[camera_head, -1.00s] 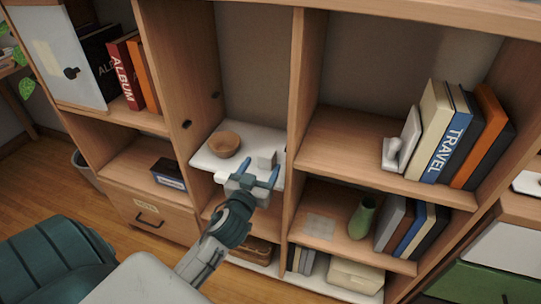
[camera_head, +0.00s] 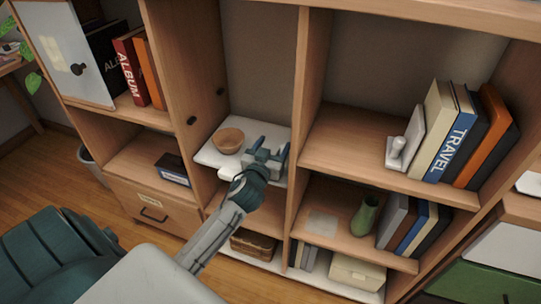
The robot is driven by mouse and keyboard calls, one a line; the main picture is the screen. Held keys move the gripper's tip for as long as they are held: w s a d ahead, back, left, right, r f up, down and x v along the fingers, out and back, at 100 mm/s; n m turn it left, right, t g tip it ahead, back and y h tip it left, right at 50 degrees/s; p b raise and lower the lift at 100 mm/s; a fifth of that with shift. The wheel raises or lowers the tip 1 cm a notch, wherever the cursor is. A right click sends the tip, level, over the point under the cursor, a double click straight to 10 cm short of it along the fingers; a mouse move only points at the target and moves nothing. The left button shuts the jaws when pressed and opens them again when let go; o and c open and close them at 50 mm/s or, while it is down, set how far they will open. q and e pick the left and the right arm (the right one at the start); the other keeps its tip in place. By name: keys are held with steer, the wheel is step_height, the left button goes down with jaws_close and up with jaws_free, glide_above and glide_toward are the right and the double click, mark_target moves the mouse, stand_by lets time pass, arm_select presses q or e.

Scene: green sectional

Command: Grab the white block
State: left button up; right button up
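The white block (camera_head: 267,154) is a small pale cube on the white shelf board (camera_head: 212,157) in the middle bay. It is mostly hidden by my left gripper (camera_head: 269,150). The gripper reaches in from below, with one blue-grey finger on each side of the block. The fingers are still spread wide, and I cannot tell whether they touch it. My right gripper is out of view.
A wooden bowl (camera_head: 229,141) stands on the same board just left of the gripper. Upright wooden panels (camera_head: 306,120) bound the bay on both sides. Books (camera_head: 452,130) and a green vase (camera_head: 364,214) are on the shelves to the right.

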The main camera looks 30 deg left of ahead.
arm_select(q)
steer(key=c, duration=0.9)
